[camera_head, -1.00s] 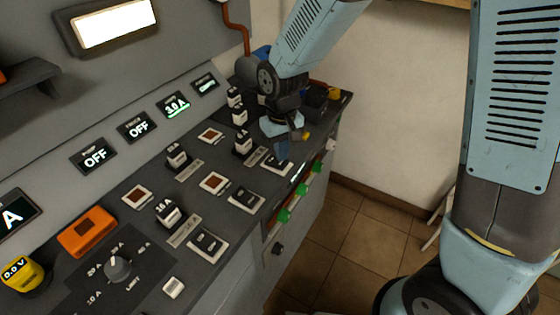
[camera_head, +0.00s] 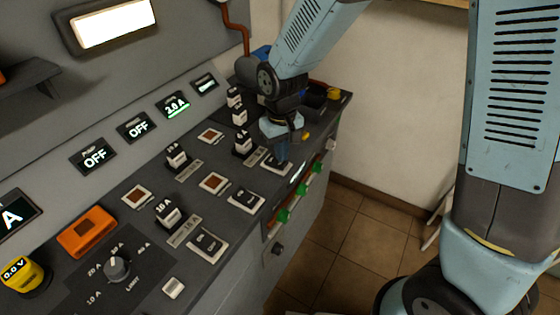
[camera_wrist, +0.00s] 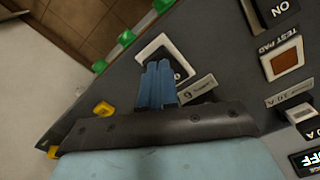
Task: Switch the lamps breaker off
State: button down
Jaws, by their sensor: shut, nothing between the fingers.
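A dark rocker switch in a white frame (camera_head: 270,164) is the farthest in the front row of the sloping panel. It also shows in the wrist view (camera_wrist: 182,50), partly hidden by the fingers. Its name plate is too small to read, so I cannot confirm that it is the lamps breaker. My gripper (camera_head: 281,160) is shut and empty, pointing down over this rocker. In the wrist view its blue fingertips (camera_wrist: 158,64) overlap the rocker; I cannot tell whether they press on it. A display (camera_head: 173,105) reads about 2.0 A.
Two similar rockers (camera_head: 246,197) (camera_head: 207,244) sit nearer along the panel. Upright black-and-white switches (camera_head: 242,144) stand close behind my gripper. Green parts (camera_head: 300,193) line the front edge. Two displays (camera_head: 95,156) (camera_head: 137,127) read OFF. Floor lies free to the right.

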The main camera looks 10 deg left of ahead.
jog(key=shift+f, duration=0.8)
dwell(0.5)
jog(key=shift+r, duration=3.5)
jog(key=shift+w, duration=0.1)
